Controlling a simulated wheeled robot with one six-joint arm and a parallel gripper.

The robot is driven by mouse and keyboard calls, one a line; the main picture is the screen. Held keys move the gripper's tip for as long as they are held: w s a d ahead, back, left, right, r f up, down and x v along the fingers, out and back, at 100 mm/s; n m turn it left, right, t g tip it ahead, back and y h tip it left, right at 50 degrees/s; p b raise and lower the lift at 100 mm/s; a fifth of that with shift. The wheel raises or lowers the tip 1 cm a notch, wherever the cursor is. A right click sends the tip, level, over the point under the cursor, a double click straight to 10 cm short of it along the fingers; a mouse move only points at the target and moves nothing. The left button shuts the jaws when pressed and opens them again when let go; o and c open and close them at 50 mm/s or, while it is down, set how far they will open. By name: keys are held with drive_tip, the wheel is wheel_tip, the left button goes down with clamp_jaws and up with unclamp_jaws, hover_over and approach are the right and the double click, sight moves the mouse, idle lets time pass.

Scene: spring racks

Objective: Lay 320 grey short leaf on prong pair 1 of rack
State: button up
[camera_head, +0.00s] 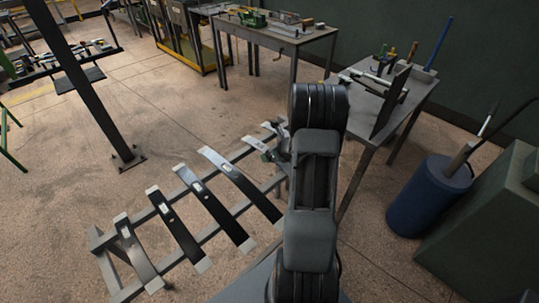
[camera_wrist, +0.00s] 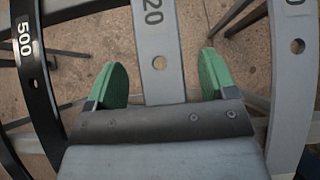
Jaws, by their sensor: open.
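A grey leaf (camera_wrist: 152,35) with a hole and the partly cut-off number "20" runs between the fingers of my gripper (camera_wrist: 162,68) in the wrist view. The green finger pads are open, one on each side of the leaf, with gaps visible. In the head view my gripper (camera_head: 267,153) is at the far end of the low grey rack (camera_head: 98,240), partly hidden by my arm. Several leaves lie across the rack's rails. No prong numbers are readable, so I cannot tell which is pair 1.
A black leaf marked 500 (camera_wrist: 30,70) is left of my gripper, and another grey leaf (camera_wrist: 292,85) is right. A steel post (camera_head: 85,85), a workbench (camera_head: 275,34), a side table (camera_head: 375,104) and a blue drum (camera_head: 425,200) surround the rack.

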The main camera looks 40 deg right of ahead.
drive_tip(key=shift+w+f, duration=0.45)
drive_tip(key=shift+w, duration=0.05)
clamp_jaws()
idle(0.5)
